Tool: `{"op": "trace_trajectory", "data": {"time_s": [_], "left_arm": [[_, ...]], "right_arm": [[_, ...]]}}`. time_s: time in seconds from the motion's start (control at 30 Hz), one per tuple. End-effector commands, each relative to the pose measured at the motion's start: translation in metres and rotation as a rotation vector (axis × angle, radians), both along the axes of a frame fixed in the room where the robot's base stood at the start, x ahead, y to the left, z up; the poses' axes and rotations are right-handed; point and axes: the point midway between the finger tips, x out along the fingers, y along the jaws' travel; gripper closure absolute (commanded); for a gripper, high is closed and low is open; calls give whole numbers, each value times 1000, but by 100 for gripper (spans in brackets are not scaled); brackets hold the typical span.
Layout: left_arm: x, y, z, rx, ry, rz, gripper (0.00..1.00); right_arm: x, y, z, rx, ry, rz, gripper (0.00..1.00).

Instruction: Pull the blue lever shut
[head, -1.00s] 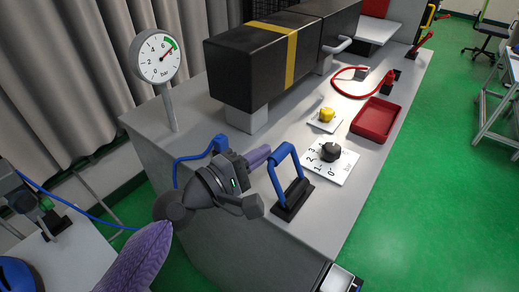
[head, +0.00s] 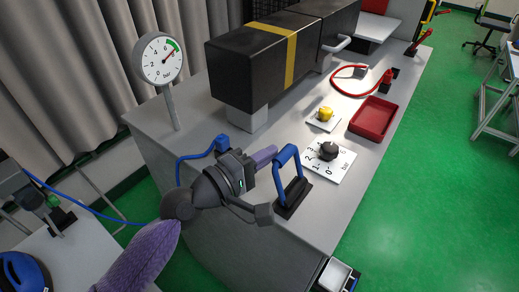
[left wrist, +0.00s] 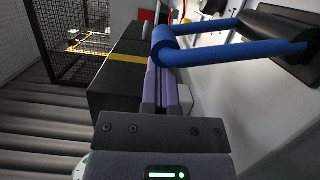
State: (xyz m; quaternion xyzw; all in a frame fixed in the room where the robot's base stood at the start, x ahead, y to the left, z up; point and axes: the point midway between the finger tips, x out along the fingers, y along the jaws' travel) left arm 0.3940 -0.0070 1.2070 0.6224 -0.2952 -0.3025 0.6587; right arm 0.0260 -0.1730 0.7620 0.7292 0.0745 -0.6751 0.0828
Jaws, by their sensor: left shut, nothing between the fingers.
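The blue lever (head: 279,178) is a U-shaped handle rising from a black base (head: 291,200) on the near edge of the grey bench. It stands up, leaning slightly left in the head view. My left gripper (head: 268,153), with purple fingers, is shut and empty just left of the handle's top. In the left wrist view the shut fingers (left wrist: 165,85) point at the blue handle (left wrist: 225,50), whose rounded corner overlaps their tips. I cannot tell for sure whether they touch. My right gripper is not in view.
A black dial (head: 327,150) on a white plate and a yellow knob (head: 325,114) sit behind the lever. A red tray (head: 376,118) lies farther right. A black block with a yellow stripe (head: 290,57) and a pressure gauge (head: 160,58) stand at the back.

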Motion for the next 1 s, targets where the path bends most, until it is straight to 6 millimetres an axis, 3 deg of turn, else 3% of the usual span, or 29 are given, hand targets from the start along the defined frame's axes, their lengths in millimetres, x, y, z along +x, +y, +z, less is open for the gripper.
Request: {"op": "trace_trajectory", "data": {"time_s": [0.23, 0.5, 0.77, 1.0], "left_arm": [[-11, -15, 16, 155, -112, -2, 100], [-24, -34, 21, 347, -252, -2, 100], [-35, -48, 18, 488, -353, -1, 100], [-40, -55, 15, 489, -356, 0, 100]], "right_arm": [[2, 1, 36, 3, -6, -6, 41], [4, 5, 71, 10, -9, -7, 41], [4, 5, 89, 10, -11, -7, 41], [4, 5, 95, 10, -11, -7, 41]]}}
